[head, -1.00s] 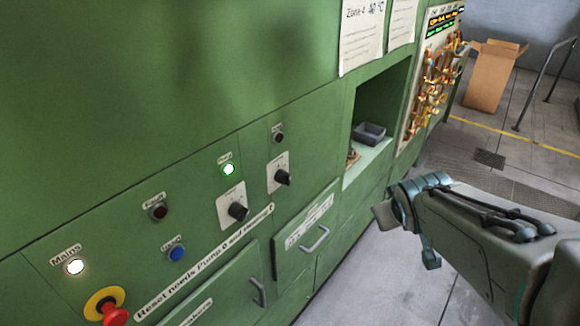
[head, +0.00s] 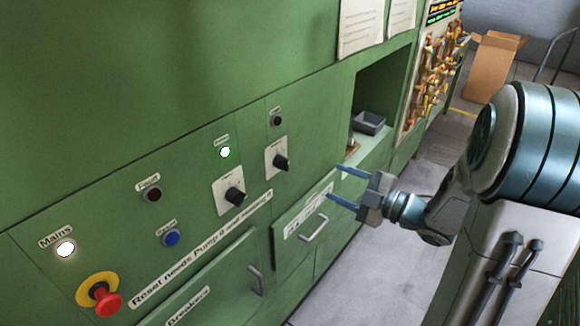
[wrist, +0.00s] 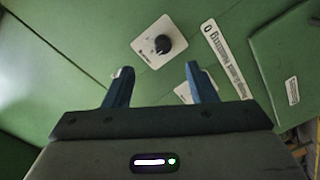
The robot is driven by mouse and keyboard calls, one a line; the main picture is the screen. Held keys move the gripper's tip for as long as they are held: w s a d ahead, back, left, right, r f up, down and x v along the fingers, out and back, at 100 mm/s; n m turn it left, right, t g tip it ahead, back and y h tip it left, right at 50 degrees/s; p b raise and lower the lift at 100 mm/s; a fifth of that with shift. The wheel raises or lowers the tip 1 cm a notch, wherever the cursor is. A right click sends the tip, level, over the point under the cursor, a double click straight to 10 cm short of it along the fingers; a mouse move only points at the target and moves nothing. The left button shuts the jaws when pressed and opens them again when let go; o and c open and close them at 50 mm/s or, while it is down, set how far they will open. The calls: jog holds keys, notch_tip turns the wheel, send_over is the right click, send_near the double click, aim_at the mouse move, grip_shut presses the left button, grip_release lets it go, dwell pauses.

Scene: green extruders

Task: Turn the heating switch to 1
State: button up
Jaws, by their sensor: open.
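Two black rotary switches on white plates sit on the green panel: the left switch (head: 235,197) and the right switch (head: 281,161). Their small labels are too blurred to read, so I cannot tell which is the heating switch, nor either setting. My gripper (head: 334,182) is open and empty, to the right of and a little below the right switch, its fingers pointing left towards the panel. In the wrist view one switch (wrist: 162,45) shows whole beyond and between the fingertips (wrist: 158,70), apart from them. Another white plate (wrist: 183,91) is partly hidden by the right finger.
A red emergency button (head: 107,301), a lit Mains lamp (head: 66,249), a blue button (head: 171,237) and a lit green lamp (head: 225,152) share the panel. Drawer handles (head: 314,228) stick out below.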

aim_at(283, 163)
jog(key=s+a+p+x, duration=0.1)
jog(key=p+x, duration=0.3)
jog(key=x, duration=0.9)
jog(key=shift+a+r+g+y, duration=0.2)
jog(key=shift+r+g+y, duration=0.1)
jog(key=shift+y, duration=0.1)
jog(key=shift+c, duration=0.3)
jog(key=c, duration=0.9)
